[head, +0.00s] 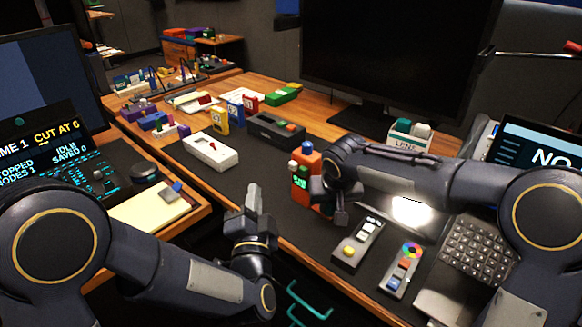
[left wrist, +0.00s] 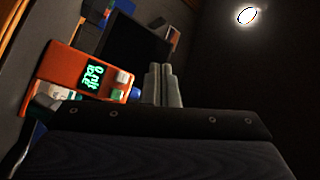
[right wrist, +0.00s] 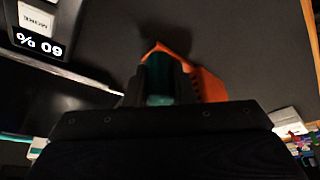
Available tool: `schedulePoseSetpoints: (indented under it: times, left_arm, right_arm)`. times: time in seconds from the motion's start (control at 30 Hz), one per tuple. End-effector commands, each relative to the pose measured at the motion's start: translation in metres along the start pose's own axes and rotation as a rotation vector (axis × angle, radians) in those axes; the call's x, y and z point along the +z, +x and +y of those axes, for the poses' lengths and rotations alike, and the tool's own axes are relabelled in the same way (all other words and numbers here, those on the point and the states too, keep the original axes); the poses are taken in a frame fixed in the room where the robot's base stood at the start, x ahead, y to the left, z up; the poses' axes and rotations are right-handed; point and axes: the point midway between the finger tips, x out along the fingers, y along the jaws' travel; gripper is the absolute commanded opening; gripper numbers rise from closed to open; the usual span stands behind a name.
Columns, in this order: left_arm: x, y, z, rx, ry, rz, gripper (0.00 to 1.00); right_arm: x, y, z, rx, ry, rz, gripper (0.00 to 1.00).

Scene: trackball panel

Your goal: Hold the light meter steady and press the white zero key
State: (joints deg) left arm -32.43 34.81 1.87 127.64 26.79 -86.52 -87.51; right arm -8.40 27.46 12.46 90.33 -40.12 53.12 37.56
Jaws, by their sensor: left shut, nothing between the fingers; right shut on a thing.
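The light meter (head: 302,192) is an orange box with a green-lit display, standing at the front of the dark desk mat. My right gripper (head: 330,198) is shut on it; the right wrist view shows the orange body (right wrist: 207,84) at the closed fingers. The left wrist view shows the meter's orange face (left wrist: 62,63) tilted, with a white key (left wrist: 123,77) and a green key beside the display. My left gripper (head: 254,198) is shut and empty, left of the meter and apart from it. Its closed fingers (left wrist: 162,82) point upward in the left wrist view.
A white device (head: 210,151) and a dark box (head: 275,131) lie behind the meter. Two small control units, one with a yellow button (head: 358,243) and one with a colour wheel (head: 402,271), lie to its right. A monitor (head: 400,50) stands behind.

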Motion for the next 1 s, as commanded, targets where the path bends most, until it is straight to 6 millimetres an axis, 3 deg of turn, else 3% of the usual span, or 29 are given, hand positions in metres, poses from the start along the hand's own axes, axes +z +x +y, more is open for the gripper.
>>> schedulePoseSetpoints:
  times: [0.53,1.0]
  left_arm:
    - [-0.035,0.048,0.036,0.001,0.0,0.001,0.0]
    - [-0.041,0.057,0.042,0.001,0.0,0.0,0.0]
  right_arm:
    - [0.002,0.002,0.0,0.001,-0.001,-0.006,0.0]
    - [0.002,0.002,0.0,0.001,-0.001,-0.006,0.0]
